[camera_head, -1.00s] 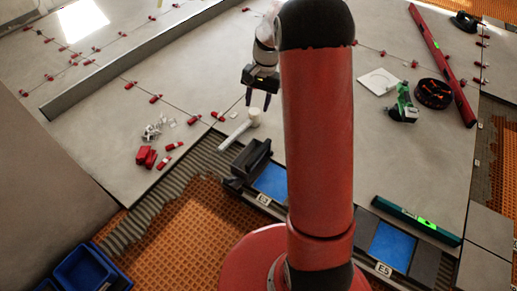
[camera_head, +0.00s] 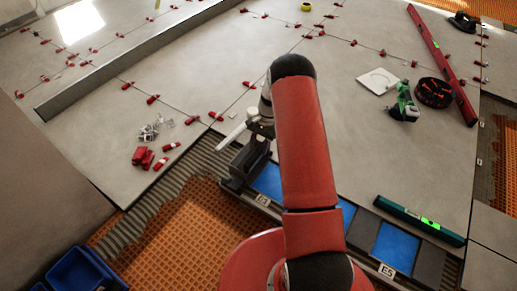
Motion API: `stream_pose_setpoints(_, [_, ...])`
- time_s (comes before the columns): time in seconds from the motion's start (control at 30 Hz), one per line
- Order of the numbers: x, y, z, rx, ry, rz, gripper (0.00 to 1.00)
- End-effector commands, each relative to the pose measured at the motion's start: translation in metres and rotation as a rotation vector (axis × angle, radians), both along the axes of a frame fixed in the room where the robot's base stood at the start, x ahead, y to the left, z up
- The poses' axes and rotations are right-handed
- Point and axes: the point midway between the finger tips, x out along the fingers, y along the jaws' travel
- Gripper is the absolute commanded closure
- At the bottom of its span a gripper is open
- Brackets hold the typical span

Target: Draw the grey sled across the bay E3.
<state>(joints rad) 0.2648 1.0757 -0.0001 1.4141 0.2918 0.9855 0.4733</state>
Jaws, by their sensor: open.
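The dark grey sled (camera_head: 246,163) stands at the left end of the bay row, beside the blue bed of the bay with the E3 label (camera_head: 263,200). Blue bed (camera_head: 266,181) shows between the sled and my arm; my arm hides the part to its right. My gripper (camera_head: 258,136) is at the sled's upper end, seen from above and behind. It is open, but its fingertips are mostly hidden, so I cannot tell whether they touch the sled or straddle part of it.
A white-handled tool (camera_head: 233,134) lies just left of my gripper. Red wedges (camera_head: 143,156) and clear clips (camera_head: 150,131) lie further left. A green-lit level (camera_head: 418,220) lies behind the E5 bay (camera_head: 393,246). A blue crate (camera_head: 77,270) stands at bottom left.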

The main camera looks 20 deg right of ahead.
Motion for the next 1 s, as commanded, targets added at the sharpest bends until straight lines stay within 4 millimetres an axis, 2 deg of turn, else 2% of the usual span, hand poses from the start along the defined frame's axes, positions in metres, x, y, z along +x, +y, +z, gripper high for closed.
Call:
stream_pose_setpoints(0.13, [-0.0025, 0.0036, -0.0105, -0.001, -0.001, 0.000, 0.58])
stream_pose_setpoints(0.43, [-0.0031, 0.0043, -0.0123, -0.001, -0.001, 0.001, 0.59])
stream_pose_setpoints(0.73, [-0.0031, 0.0042, -0.0120, -0.001, -0.001, 0.001, 0.99])
stream_pose_setpoints(1.0, [-0.0035, 0.0036, -0.0118, -0.001, -0.001, 0.001, 1.00])
